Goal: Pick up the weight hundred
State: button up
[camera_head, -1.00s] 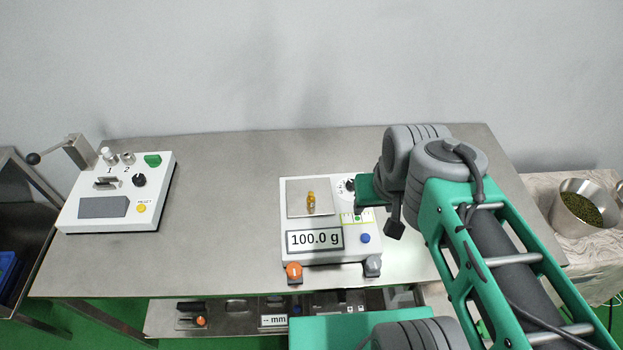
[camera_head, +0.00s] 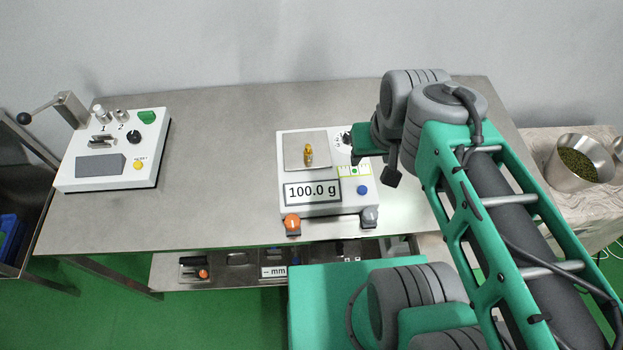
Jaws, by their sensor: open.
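The weight hundred is a small brass-yellow piece (camera_head: 309,155) standing upright on the square metal pan (camera_head: 293,148) of a white scale (camera_head: 318,203). The scale display (camera_head: 313,192) reads 100.0 g. My gripper (camera_head: 362,146) shows only as a green part at the end of my arm, over the scale's right side. It is to the right of the weight and apart from it. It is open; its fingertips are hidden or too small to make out. The weight stands free of it.
The scale has an orange knob (camera_head: 292,223) and a grey knob (camera_head: 369,217) at its front. A white lever device (camera_head: 88,183) stands at the table's left. The steel table (camera_head: 220,170) is clear between them. A pot of green leaves (camera_head: 576,166) stands at right.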

aim_at(308, 152)
jog(key=u, duration=0.55)
jog(key=k, duration=1.3)
jog(key=u, duration=1.35)
jog(key=i, duration=1.7)
jog(key=z, duration=0.4)
